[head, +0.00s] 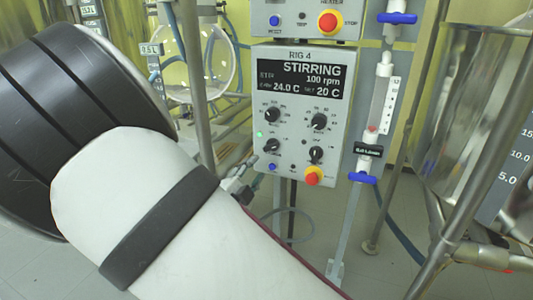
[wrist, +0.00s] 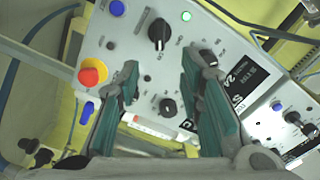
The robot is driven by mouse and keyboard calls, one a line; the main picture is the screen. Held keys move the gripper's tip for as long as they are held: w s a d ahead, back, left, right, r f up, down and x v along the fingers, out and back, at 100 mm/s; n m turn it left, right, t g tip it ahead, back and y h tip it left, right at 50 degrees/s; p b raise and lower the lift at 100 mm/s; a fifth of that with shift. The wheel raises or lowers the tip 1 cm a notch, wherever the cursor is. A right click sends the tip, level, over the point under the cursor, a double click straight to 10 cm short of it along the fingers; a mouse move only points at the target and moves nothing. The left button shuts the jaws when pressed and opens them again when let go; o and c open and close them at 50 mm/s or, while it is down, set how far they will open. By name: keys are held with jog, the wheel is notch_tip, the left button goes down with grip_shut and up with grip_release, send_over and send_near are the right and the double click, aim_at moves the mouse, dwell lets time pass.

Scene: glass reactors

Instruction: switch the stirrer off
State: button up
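The RIG 4 control box (head: 342,70) shows "STIRRING 100 rpm" on its display (head: 302,78). A green lamp (head: 259,134) is lit beside the lower left knob (head: 271,146). In the wrist view this lamp (wrist: 186,16) and black knob (wrist: 158,33) lie just beyond my fingertips. Knob labels are too small to read. My gripper (wrist: 160,62) is open and empty, its teal fingers apart and facing the panel. Another dark knob (wrist: 167,106) shows between the fingers. In the head view my gripper (head: 238,188) is mostly hidden behind my arm, at the box's lower left.
A red and yellow stop button (head: 312,176) sits low on the box, with a blue button (head: 272,167) to its left. Blue-handled valves (head: 362,178) are at the right. A glass vessel (head: 210,65) stands behind left, and a steel-framed reactor (head: 470,110) at right.

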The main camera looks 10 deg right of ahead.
aim_at(271, 148)
jog(key=b+x, duration=0.3)
jog(key=x, duration=0.9)
jog(key=shift+w, duration=0.15)
grip_shut()
